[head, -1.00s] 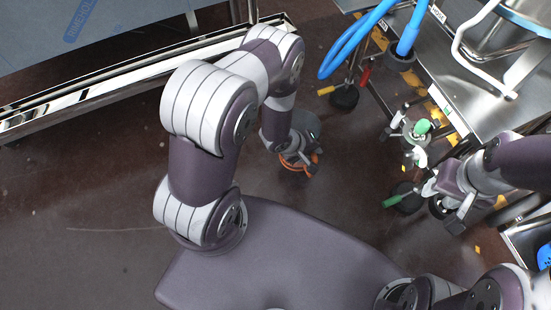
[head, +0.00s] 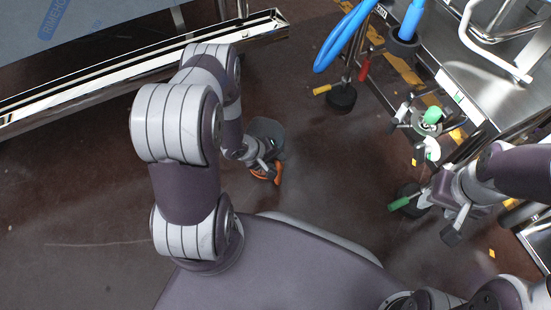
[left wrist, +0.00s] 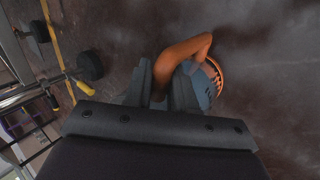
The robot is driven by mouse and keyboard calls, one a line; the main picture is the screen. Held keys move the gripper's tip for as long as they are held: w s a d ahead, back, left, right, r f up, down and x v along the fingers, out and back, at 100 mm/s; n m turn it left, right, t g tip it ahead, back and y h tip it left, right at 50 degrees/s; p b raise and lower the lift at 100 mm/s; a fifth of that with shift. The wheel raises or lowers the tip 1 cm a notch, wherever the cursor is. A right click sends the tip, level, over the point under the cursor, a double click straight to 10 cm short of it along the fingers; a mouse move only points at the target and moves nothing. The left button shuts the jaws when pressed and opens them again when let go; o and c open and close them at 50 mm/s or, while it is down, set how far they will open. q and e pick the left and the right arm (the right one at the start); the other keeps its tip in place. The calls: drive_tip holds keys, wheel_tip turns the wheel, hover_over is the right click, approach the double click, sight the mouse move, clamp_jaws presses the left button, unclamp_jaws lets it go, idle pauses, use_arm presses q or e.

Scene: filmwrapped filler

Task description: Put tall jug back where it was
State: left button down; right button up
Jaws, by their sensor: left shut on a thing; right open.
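The tall jug shows in the left wrist view, with a blue-grey body (left wrist: 203,88), an orange rim and an orange handle (left wrist: 187,50). My left gripper (left wrist: 167,88) is shut on the handle, with the body just right of the fingers. In the head view my left gripper (head: 258,160) hangs above the floor beyond my base, and orange parts of the jug (head: 264,176) show at it; the rest is mostly hidden. My right gripper (head: 440,214) is open and empty beside the cart at right.
A steel-framed table (head: 130,70) stands at upper left. A steel cart (head: 470,85) at right carries blue hoses (head: 343,38) and green-handled fittings (head: 432,115). Dark caster wheels (head: 341,97) stand near it.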

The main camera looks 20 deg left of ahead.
use_arm(q)
drive_tip(key=c, duration=0.9)
unclamp_jaws()
drive_tip(key=shift+c, duration=0.2)
drive_tip(key=shift+r, duration=0.1)
drive_tip(key=p+v, duration=0.9)
drive_tip(key=v, duration=0.2)
drive_tip(key=w+a+r+m+y, duration=0.3)
drive_tip(key=w+a+r, duration=0.1)
drive_tip(key=r, duration=0.3)
drive_tip(key=s+d+r+m+g+y, duration=0.1)
drive_tip(key=d+r+m+g+y, duration=0.2)
drive_tip(key=r, duration=1.1)
drive_tip(key=s+d+r+m+h, duration=0.2)
drive_tip(key=s+d+r+m, duration=0.2)
drive_tip(key=s+d+r, duration=0.25)
wheel_tip(320, 180, up, 45)
drive_tip(key=p, duration=4.5)
drive_tip(key=shift+s+d+g+p, duration=0.3)
drive_tip(key=shift+d+g+p, duration=0.1)
